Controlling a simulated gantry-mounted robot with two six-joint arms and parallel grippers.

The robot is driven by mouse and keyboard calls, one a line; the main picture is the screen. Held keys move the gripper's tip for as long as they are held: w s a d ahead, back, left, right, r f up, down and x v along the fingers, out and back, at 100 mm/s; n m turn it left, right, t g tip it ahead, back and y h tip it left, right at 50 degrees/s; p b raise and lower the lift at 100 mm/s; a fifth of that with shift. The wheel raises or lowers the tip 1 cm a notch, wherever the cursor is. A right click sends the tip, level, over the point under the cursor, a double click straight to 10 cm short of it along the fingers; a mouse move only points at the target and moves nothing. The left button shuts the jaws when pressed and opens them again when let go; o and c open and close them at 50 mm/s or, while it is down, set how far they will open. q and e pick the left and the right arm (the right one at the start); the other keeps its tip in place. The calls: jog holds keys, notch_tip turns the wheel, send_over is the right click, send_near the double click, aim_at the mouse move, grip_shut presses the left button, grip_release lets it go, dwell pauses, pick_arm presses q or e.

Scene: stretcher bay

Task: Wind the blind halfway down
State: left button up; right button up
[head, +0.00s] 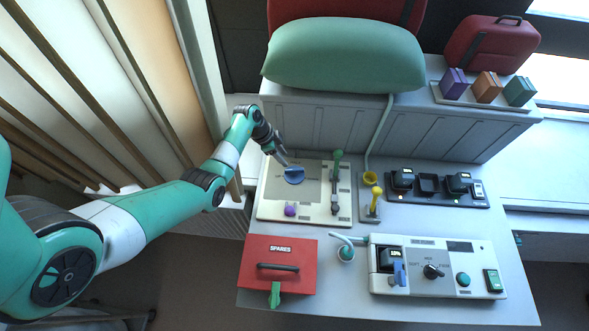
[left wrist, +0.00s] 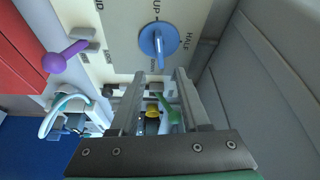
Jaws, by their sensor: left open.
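The blue knob (head: 294,174) sits on a cream panel (head: 264,206) at the left of the counter. In the left wrist view, the knob (left wrist: 158,40) has a raised ridge and printed labels around it, one reading HALF at its right. The ridge runs toward the gripper side of the dial, not toward HALF. My left gripper (head: 284,160) is open and empty just behind the knob, apart from it. Its two fingers (left wrist: 160,78) point toward the knob in the left wrist view. My right gripper is out of view. I cannot tell which thing is the blind.
On the panel are a purple-knobbed lever (head: 290,210) and a green-handled lever (head: 337,165). A yellow-topped lever (head: 376,199) stands to the right. A red SPARES box (head: 278,252) and a white control box (head: 440,268) are in front. A green cushion (head: 343,58) lies behind.

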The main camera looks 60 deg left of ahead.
aim_at(295, 169)
pick_arm(q)
jog(key=b+x, duration=0.5)
jog(key=x, duration=0.5)
jog(key=shift+w, duration=0.1)
grip_shut()
